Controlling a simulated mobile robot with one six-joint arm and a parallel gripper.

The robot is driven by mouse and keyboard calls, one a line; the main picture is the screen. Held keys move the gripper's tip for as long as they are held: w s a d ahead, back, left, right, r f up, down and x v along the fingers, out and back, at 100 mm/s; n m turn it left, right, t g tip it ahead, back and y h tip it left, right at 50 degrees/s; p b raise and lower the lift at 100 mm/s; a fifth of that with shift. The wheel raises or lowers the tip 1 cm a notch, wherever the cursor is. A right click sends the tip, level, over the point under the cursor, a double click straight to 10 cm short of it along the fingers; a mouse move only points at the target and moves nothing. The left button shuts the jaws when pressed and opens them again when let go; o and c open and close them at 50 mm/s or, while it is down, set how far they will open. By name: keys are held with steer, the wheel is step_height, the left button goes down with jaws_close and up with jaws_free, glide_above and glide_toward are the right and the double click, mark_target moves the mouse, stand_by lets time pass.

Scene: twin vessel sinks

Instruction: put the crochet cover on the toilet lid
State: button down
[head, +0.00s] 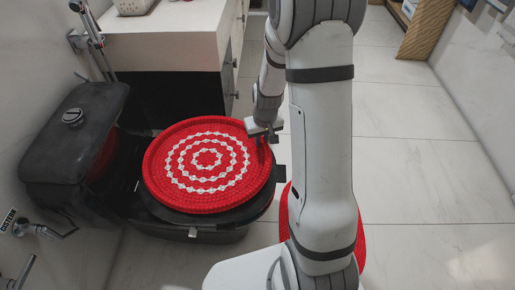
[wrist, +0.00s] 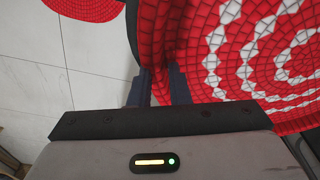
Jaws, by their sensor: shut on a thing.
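The red crochet cover (head: 208,158) with white rings lies over the black toilet's lid (head: 240,213) in the head view. It looks fairly flat and covers most of the lid, whose dark edge shows along the front and right. My gripper (head: 262,138) is at the cover's right rim. In the wrist view my gripper (wrist: 160,85) is shut on a bunched fold of the cover (wrist: 230,50). The far side of the lid is hidden under the cover.
The black cistern (head: 75,135) stands left of the bowl. A counter with a white top (head: 160,45) is behind. Another red piece (head: 285,215) lies on the floor, partly hidden by my arm. Tiled floor (head: 430,180) at the right is clear.

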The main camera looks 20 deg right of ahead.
steer(key=shift+f+b, duration=0.6)
steer(key=shift+f, duration=1.3)
steer(key=c, duration=1.4)
jaws_free()
steer(key=shift+o, duration=0.2)
